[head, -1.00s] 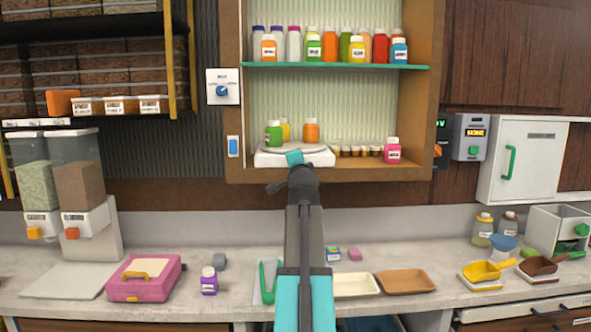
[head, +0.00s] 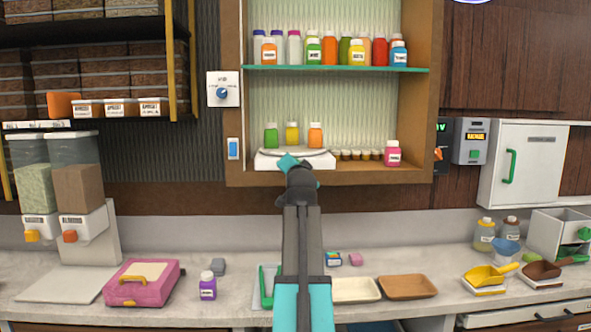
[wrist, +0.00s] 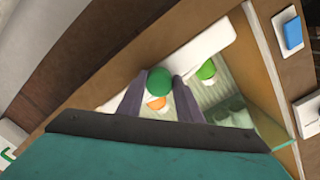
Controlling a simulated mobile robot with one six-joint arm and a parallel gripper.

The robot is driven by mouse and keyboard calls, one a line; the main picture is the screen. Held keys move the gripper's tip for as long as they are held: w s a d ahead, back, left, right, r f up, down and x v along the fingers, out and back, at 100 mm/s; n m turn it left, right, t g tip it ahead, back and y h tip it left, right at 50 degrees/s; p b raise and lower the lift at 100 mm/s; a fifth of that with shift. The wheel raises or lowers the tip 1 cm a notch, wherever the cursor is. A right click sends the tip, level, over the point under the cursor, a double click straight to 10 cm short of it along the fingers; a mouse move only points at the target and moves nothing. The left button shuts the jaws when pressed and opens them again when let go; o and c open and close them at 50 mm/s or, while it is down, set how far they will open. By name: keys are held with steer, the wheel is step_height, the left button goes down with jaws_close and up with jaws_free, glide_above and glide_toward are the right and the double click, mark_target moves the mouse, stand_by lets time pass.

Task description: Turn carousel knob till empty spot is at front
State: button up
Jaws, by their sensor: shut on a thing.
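The carousel (head: 325,153) has a round top on a white base, on the lower shelf of the wall cabinet. A green bottle (head: 271,136), a yellow bottle (head: 292,134) and an orange bottle (head: 316,136) stand along its back, left to right. My gripper (head: 290,160) is at the carousel's front and hides part of it in the head view. In the wrist view, my fingers are shut on the round green knob (wrist: 159,81). The orange bottle (wrist: 155,103) and green bottle (wrist: 206,71) show beyond it. No bottle shows at the front, though my arm covers some of that area.
Several small cups (head: 358,154) and a pink bottle (head: 393,153) stand to the right on the same shelf. A teal shelf (head: 335,68) with several bottles is above. The cabinet's wooden sides border the space. The counter below holds a pink box (head: 145,283) and trays (head: 407,287).

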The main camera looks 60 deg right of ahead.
steer(key=o, duration=1)
steer(key=shift+o, duration=0.2)
steer(key=shift+a, duration=0.1)
steer(key=b+v, duration=0.2)
steer(key=v, duration=1.1)
steer(key=shift+a, duration=0.25)
steer(key=shift+s+f, duration=0.1)
steer(key=shift+s, duration=0.05)
